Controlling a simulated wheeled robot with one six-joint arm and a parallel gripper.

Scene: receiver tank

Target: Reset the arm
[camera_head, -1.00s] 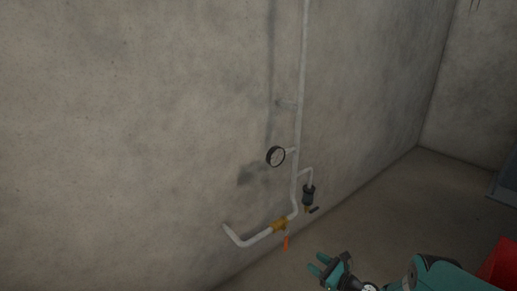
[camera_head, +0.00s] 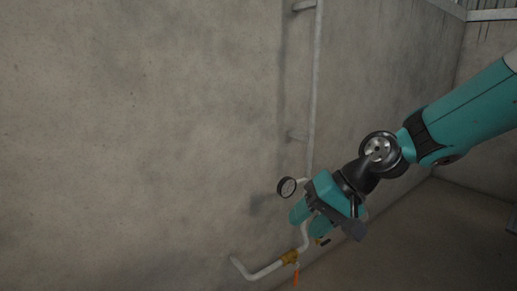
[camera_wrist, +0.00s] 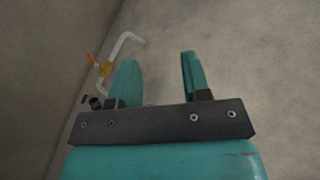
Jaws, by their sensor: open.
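My gripper (camera_head: 308,222) is teal with a dark wrist and hangs in front of the wall pipe in the head view, fingers pointing down and left. In the wrist view its two teal fingers (camera_wrist: 158,80) stand apart with nothing between them. My arm comes in from the upper right and is bent at the wrist. The gripper hides part of the pipe and most of the fitting on its right branch.
A white pipe (camera_head: 316,90) runs down the concrete wall (camera_head: 140,130). It carries a round gauge (camera_head: 287,187) and a brass valve (camera_head: 289,257) with an orange handle (camera_head: 296,277). Bare floor (camera_head: 430,235) lies to the right.

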